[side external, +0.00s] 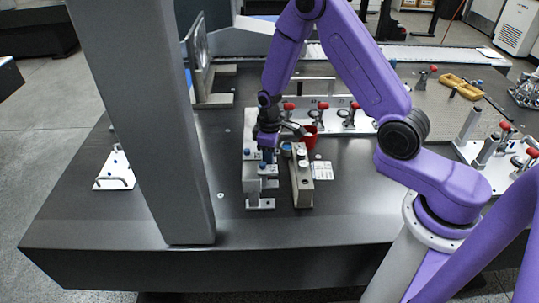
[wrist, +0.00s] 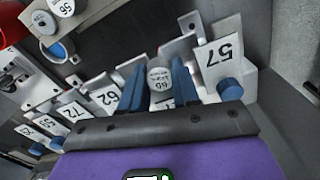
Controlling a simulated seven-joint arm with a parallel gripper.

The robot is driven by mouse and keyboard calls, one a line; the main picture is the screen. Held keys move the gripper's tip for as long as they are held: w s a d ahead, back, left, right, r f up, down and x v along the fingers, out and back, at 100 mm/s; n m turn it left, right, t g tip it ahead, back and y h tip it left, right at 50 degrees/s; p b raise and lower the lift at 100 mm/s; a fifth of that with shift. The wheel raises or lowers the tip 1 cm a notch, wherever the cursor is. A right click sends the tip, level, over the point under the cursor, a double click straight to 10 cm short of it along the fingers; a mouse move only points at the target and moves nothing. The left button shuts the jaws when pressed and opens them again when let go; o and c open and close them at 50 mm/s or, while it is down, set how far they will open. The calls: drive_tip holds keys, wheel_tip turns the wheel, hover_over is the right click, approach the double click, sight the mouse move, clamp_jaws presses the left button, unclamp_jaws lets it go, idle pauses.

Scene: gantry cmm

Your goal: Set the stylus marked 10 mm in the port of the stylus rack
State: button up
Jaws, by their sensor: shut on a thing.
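My gripper (side external: 267,150) is low over the stylus rack (side external: 260,203), a light metal stand with blue knobs. In the wrist view, the blue fingers of my gripper (wrist: 155,88) are shut on a stylus with a round, pale, printed top (wrist: 160,76). Its print is too small to read surely. The held stylus is between plates 62 and 57. Its lower end and the port are hidden, so I cannot tell whether it is seated.
A grey block (side external: 302,186) with several short cylinders stands close to the right of the rack. A red cup (side external: 309,137) is behind it. Red-knobbed clamps (side external: 318,117) line a plate further back. A thick grey column (side external: 150,130) stands left. The dark table is clear in front.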

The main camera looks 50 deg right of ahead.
drive_tip(key=o, duration=1)
wheel_tip(320, 180, up, 18)
drive_tip(key=shift+f, duration=0.25)
drive_tip(key=s+a+r+n, duration=0.1)
drive_tip(key=s+a+n, duration=0.15)
drive_tip(key=s, duration=0.35)
drive_tip(key=s+a+r+n, duration=0.1)
drive_tip(key=s+a+r, duration=0.1)
drive_tip(key=s+a, duration=0.3)
drive_tip(key=s+d+n, duration=0.1)
drive_tip(key=s+d, duration=0.1)
drive_tip(key=s, duration=0.7)
drive_tip(key=s+d+n, duration=0.2)
drive_tip(key=s, duration=0.7)
drive_tip(key=shift+s, duration=0.4)
